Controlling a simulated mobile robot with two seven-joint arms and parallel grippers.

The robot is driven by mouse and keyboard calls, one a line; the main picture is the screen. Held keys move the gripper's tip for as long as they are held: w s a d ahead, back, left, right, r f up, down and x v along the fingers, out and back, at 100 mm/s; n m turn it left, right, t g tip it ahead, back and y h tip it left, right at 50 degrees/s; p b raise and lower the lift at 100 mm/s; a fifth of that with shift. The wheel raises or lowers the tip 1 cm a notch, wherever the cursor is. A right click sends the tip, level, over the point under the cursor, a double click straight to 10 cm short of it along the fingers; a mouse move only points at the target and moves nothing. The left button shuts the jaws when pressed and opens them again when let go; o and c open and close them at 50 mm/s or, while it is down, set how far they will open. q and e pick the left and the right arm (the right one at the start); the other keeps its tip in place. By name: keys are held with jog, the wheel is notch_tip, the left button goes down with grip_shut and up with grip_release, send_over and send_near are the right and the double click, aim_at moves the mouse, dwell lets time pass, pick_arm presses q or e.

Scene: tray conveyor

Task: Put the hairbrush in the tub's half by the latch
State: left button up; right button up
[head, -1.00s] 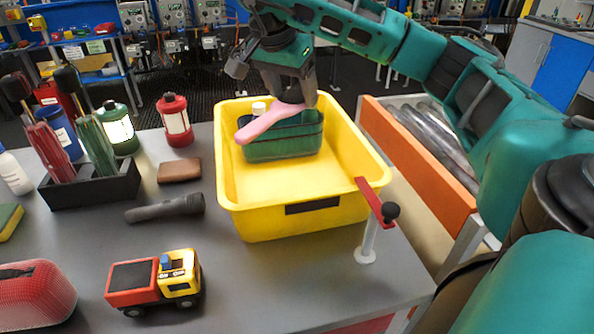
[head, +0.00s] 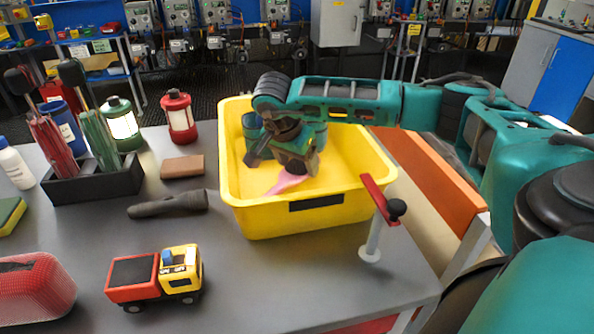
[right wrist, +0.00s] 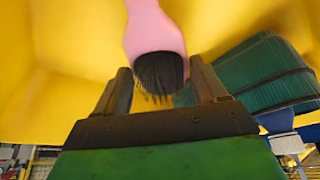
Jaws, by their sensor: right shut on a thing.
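The yellow tub (head: 232,185) stands on the grey table. A red lever with a black knob (head: 376,195), which looks like the latch, is on a white post at the tub's front right corner. My right gripper (head: 293,170) points down inside the tub, nearer its front wall. It is shut on the pink hairbrush (head: 286,183), whose handle shows below the fingers. In the right wrist view the hairbrush (right wrist: 153,32) has its dark bristles between the fingertips (right wrist: 160,85). Whether it touches the tub floor I cannot tell. My left gripper is out of view.
A toy truck (head: 155,278), a flashlight (head: 168,204) and a brown block (head: 182,166) lie left of the tub.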

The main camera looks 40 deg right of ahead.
aim_at(284, 179)
jog(key=shift+f, duration=1.4)
jog(key=shift+f, duration=0.1)
jog(key=o, duration=1.1)
jog(key=shift+c, duration=0.2)
jog(key=v, duration=1.2)
jog(key=shift+a, duration=0.1)
